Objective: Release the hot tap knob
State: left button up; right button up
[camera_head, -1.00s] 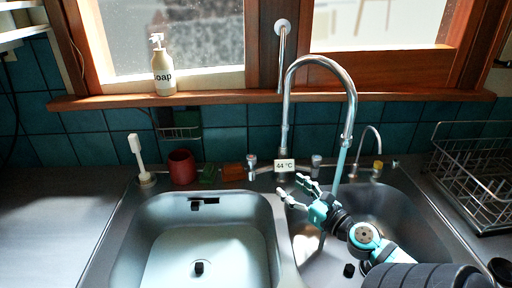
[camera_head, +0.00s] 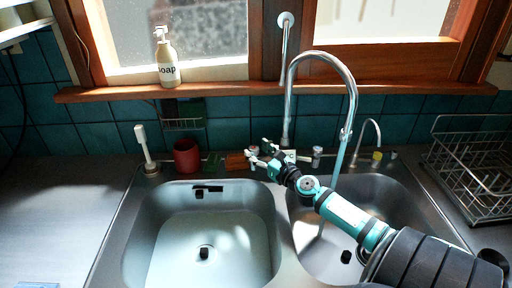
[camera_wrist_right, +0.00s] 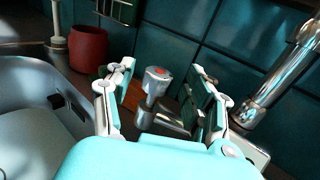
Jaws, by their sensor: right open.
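The hot tap knob (camera_wrist_right: 157,82), a silver knob with a red mark on top, stands between the fingers of my right gripper (camera_wrist_right: 164,76) in the right wrist view. The fingers are open, with a gap on either side of the knob. In the head view my right gripper (camera_head: 259,151) is at the back of the sinks, and the knob is mostly hidden behind it. The tall curved faucet (camera_head: 351,100) has a bluish stream (camera_head: 338,165) falling into the right basin. My left gripper is not in view.
A red cup (camera_head: 186,156), also in the wrist view (camera_wrist_right: 88,47), and a white brush (camera_head: 144,148) stand left of the gripper. Another silver knob (camera_head: 317,153) is to the right. A wire dish rack (camera_head: 475,170) is at far right. The left counter is mostly clear.

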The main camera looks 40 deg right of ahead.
jog(key=shift+w, duration=0.75)
jog(key=shift+c, duration=0.4)
grip_shut()
